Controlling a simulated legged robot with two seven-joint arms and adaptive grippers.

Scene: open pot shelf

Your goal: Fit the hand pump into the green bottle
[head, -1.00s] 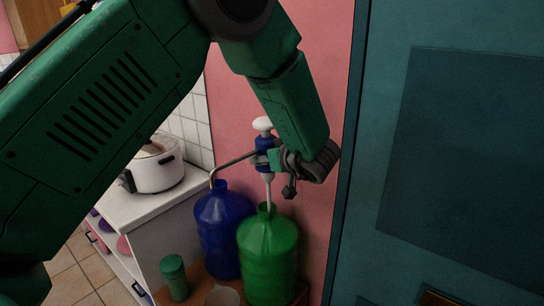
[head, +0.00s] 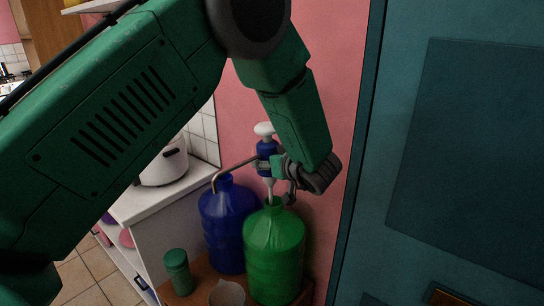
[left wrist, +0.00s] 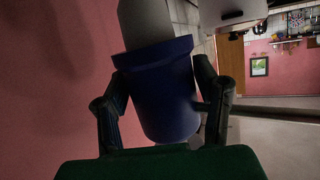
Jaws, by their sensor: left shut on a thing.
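The hand pump (head: 267,150) has a white knob, a blue body, a bent grey spout and a pale tube. My left gripper (head: 277,165) is shut on its blue body, which also shows between the fingers in the left wrist view (left wrist: 165,95). The green bottle (head: 273,250) stands upright directly below. The pump is upright, and its tube's lower part is inside the bottle neck, with the blue body still above the rim. The spout points left, its end near the top of the blue bottle (head: 228,225). My right gripper is not in view.
The blue bottle stands close to the left of the green one. A green canister (head: 178,272) and a clear cup (head: 227,293) stand in front. A white pot (head: 165,165) is on the white counter (head: 150,200). A pink wall (head: 345,90) is close behind.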

